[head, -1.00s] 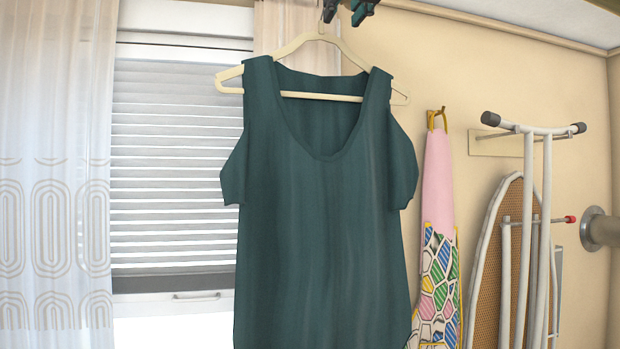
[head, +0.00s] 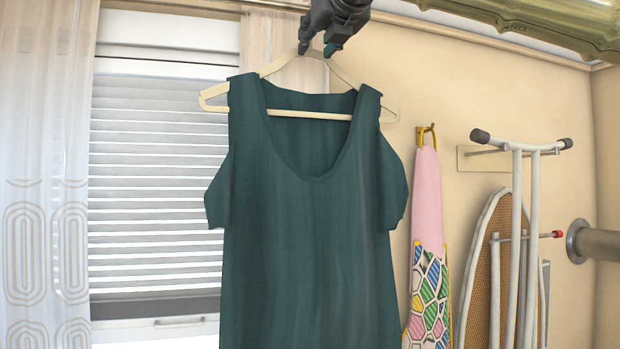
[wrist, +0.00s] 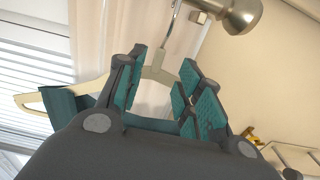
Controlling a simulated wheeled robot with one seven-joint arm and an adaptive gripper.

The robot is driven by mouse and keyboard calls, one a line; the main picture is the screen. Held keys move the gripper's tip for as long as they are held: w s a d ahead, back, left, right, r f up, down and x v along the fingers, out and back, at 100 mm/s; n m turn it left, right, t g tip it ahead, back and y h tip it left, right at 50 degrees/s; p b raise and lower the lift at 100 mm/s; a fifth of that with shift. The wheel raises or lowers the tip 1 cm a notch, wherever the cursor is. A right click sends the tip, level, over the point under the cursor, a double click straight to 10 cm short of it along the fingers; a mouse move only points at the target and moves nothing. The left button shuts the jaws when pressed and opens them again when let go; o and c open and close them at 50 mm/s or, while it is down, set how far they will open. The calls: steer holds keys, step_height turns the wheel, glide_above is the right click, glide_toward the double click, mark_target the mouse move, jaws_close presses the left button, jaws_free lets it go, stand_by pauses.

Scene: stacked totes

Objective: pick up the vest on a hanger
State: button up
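The dark green vest (head: 305,230) hangs upright on a cream hanger (head: 285,64) in the middle of the head view. My gripper (head: 318,50) is at the top of the hanger, by its neck. In the wrist view my gripper (wrist: 158,90) is open, its teal-padded fingers apart on either side of the hanger's neck (wrist: 157,74). A gap shows between the pads and the neck. The hook runs up out of the wrist view, and my gripper hides it in the head view. Part of the vest (wrist: 65,107) shows at the left of the wrist view.
A window with blinds (head: 155,190) and pale curtains (head: 45,170) is behind on the left. A pink patterned cloth (head: 428,200) hangs on a wall hook to the right. An ironing board (head: 490,260) is beyond it. A metal cylinder (wrist: 237,12) is near the hook.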

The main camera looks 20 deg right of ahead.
mark_target(310, 48)
steer(key=w, duration=0.1)
steer(key=w+p, duration=0.1)
steer(key=w, duration=0.2)
steer(key=shift+w+a+f+p, duration=0.1)
steer(key=shift+a+f+p, duration=0.1)
steer(key=shift+a+p, duration=0.1)
steer(key=shift+d, duration=0.1)
jaws_close()
